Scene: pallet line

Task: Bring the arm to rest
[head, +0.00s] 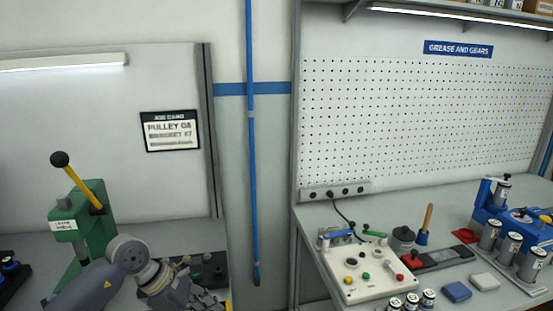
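My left arm comes in at the bottom left, in front of a green arbor press (97,222) with a yellow lever and a black ball knob. My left gripper (188,293) is low in the head view, over the front of the left bench and close to dark parts there. Its fingers are partly cut off and blend with what is behind them, so I cannot tell whether it is open or shut or holds anything. My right arm and gripper are not in view.
The right bench carries a white control box (368,270) with buttons, a blue fixture (490,205), several metal cans, a blue block (456,291) and a grey block (485,281). A dark tray (206,268) lies on the left bench. A blue pole (252,150) stands between the benches.

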